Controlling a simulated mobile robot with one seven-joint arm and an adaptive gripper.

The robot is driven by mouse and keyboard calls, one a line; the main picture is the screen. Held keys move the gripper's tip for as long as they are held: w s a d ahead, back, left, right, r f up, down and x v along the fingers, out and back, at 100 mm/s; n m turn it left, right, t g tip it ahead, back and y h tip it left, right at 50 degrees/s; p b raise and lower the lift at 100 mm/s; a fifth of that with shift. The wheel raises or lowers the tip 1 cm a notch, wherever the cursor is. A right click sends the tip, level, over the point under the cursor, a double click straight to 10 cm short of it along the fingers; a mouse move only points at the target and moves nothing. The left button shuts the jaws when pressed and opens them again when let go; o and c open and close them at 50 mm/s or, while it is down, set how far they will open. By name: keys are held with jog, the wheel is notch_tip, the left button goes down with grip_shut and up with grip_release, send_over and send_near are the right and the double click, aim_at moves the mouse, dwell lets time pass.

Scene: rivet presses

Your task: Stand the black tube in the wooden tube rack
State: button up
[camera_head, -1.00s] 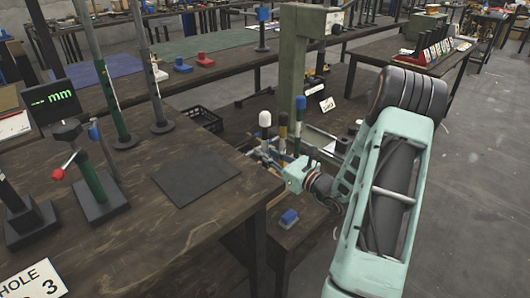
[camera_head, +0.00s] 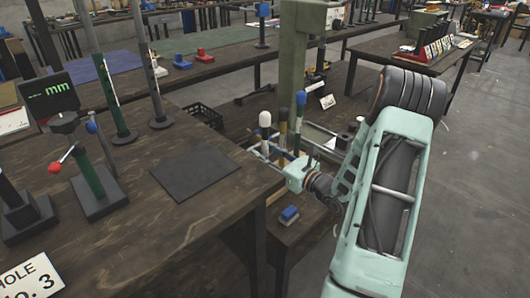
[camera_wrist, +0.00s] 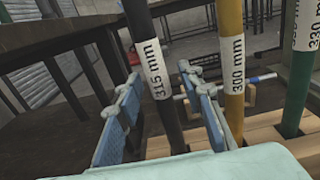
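The black tube (camera_wrist: 158,70), labelled 315 mm, stands nearly upright in the wrist view. Its foot reaches the wooden tube rack (camera_wrist: 262,140), but I cannot tell how it is seated. My gripper (camera_wrist: 160,97) is open, with a blue-padded finger on each side of the black tube and visible gaps between. A yellow tube (camera_wrist: 233,65) labelled 300 mm and a green tube (camera_wrist: 299,75) labelled 330 mm stand to the right. In the head view my gripper (camera_head: 285,163) is beside the tubes; my wrist partly hides the rack.
A dark wooden table (camera_head: 150,240) with a black mat (camera_head: 194,175) fills the left. A gauge stand with a display (camera_head: 50,97) is on it. A green column (camera_head: 303,60) rises behind the tubes. Floor at right is clear.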

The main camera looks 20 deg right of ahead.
jog(key=v, duration=1.2)
dwell(0.3)
